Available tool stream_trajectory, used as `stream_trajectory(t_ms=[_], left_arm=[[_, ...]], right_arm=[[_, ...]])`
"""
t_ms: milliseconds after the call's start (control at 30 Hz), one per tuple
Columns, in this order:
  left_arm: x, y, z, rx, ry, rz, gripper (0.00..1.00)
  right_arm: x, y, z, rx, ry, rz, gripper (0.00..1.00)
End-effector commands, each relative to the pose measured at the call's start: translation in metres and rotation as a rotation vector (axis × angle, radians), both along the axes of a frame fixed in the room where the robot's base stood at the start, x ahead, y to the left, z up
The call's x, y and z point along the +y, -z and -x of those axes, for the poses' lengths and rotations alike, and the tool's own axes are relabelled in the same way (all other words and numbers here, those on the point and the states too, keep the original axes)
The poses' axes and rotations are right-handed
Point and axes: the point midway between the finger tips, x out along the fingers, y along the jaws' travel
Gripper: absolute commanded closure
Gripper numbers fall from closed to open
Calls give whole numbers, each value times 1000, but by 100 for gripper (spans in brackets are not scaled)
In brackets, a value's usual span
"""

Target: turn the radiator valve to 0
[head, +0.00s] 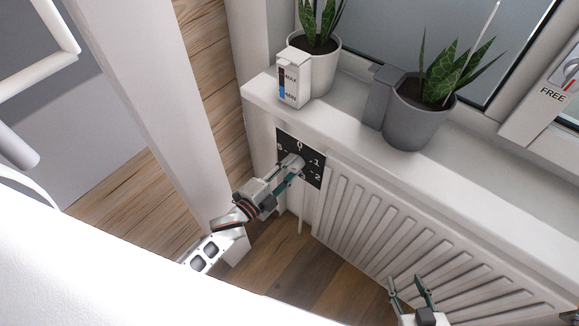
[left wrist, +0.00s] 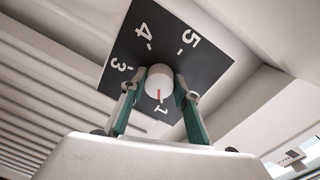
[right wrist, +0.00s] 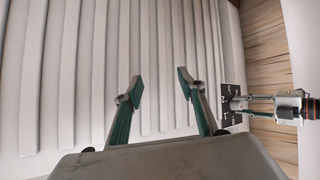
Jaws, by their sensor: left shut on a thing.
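The radiator valve is a round white knob (left wrist: 159,80) with a red mark, in front of a black dial plate (left wrist: 140,45) with white numbers. In the left wrist view the red mark points at the 1; the 0 is hidden behind a finger. In the head view the plate (head: 319,172) shows the 0 at its top. My left gripper (head: 293,168) is shut on the knob, one finger on each side; it shows in the left wrist view (left wrist: 159,88). My right gripper (head: 408,283) is open and empty in front of the radiator; it shows in the right wrist view (right wrist: 158,85).
The ribbed white radiator (head: 400,235) extends right of the dial. Above it, the windowsill (head: 350,125) bears a white plant pot (head: 324,68) with a MAX gauge and a grey plant pot (head: 420,118). A window handle (head: 568,72) is at the right. Wooden floor (head: 290,262) lies below.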

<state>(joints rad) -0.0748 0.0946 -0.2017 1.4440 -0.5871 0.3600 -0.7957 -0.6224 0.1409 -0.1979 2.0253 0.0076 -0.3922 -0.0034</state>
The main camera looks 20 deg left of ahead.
Motion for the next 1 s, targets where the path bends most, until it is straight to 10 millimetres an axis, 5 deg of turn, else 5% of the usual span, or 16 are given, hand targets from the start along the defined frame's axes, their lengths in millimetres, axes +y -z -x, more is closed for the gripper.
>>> stream_trajectory(t_ms=[1000], left_arm=[[0, 1, -1, 305, 1, 846, 91]], right_arm=[[7, -19, 8, 13, 4, -32, 60]])
